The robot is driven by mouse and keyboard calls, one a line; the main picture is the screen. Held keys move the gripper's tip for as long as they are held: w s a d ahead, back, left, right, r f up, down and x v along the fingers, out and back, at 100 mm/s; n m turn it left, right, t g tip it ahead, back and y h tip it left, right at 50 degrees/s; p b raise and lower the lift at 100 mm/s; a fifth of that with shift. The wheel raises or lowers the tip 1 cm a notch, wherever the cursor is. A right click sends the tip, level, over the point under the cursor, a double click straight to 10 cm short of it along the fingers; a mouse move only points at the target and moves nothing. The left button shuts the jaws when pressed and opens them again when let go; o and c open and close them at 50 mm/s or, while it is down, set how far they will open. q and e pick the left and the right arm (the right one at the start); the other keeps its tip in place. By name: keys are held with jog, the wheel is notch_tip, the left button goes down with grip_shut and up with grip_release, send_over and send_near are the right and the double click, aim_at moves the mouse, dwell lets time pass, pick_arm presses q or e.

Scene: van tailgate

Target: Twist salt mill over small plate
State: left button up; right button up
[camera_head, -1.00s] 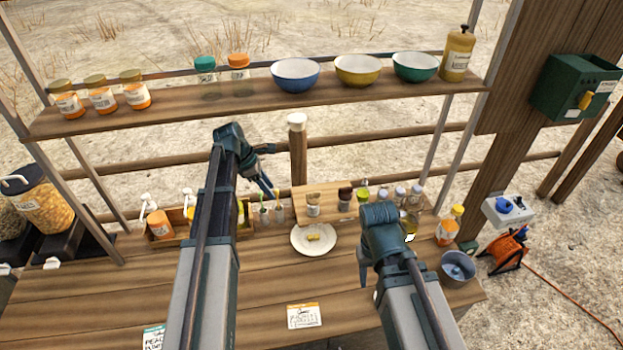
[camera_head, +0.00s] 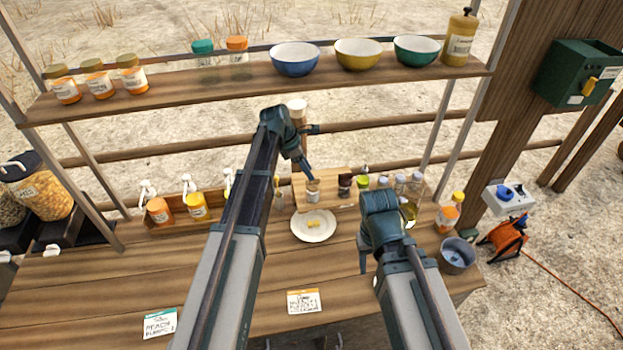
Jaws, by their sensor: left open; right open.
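The small white plate (camera_head: 299,229) lies on the wooden counter with a small yellow piece (camera_head: 313,224) on it. Behind it, a low wooden stand (camera_head: 333,177) holds small labelled containers. A clear one (camera_head: 313,193) stands at its left, and a dark-topped one (camera_head: 345,186) beside it. I cannot tell for sure which is the salt mill. My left gripper (camera_head: 314,150) is open and empty, with its lower finger just above the clear container. My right gripper (camera_head: 368,258) is open over the counter right of the plate, and its wrist hides part of it.
More bottles (camera_head: 415,183) stand at the right of the stand. An orange jar (camera_head: 447,218) and a grey bowl (camera_head: 457,252) are at the counter's right end. A bottle caddy (camera_head: 180,212) is at the left. A shelf with bowls (camera_head: 295,60) and jars spans above. The front counter is mostly clear.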

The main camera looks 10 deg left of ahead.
aim_at(313, 183)
pick_arm(q)
jog(key=b+x, duration=0.1)
jog(key=x, duration=0.1)
jog(key=shift+f, duration=0.35)
jog(key=shift+w+d+f+b, duration=0.1)
jog(key=shift+d+f+b, duration=0.1)
jog(key=shift+f+b, duration=0.4)
pick_arm(e)
jog(key=shift+f, duration=1.7)
pick_arm(q)
jog(key=shift+r, duration=0.2)
jog(key=shift+c, duration=0.3)
grip_shut()
